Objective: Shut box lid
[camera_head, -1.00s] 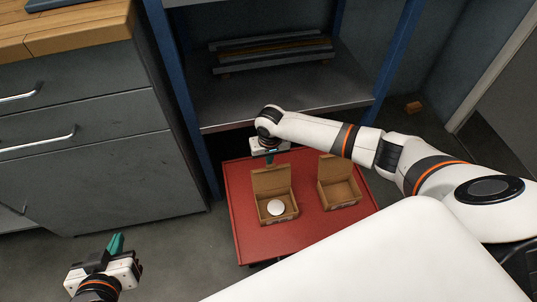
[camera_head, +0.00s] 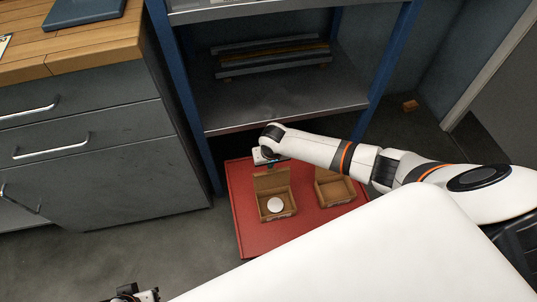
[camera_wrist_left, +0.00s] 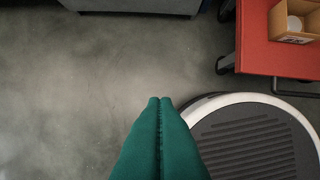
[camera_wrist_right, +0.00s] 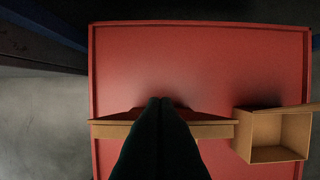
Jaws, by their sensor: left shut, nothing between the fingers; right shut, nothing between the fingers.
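Two open cardboard boxes stand on a red cart top (camera_head: 246,235). The left box (camera_head: 278,215) holds a white round object (camera_head: 275,204), and its lid (camera_head: 271,181) stands up at the back. My right gripper (camera_wrist_right: 160,102) is shut and empty. It is behind this lid, and its fingers cross the lid's edge (camera_wrist_right: 107,129) in the right wrist view; I cannot tell whether they touch. The lid hides the box's inside there. My left gripper (camera_wrist_left: 160,101) is shut and empty over bare floor, and only part of its body shows at the head view's bottom edge.
The right box (camera_head: 337,193) is empty with its lid up, close beside the left one. A blue-framed grey shelf (camera_head: 290,108) stands behind the cart, and grey drawers (camera_head: 90,150) stand at the left. The red surface behind the lid is clear (camera_wrist_right: 200,60).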

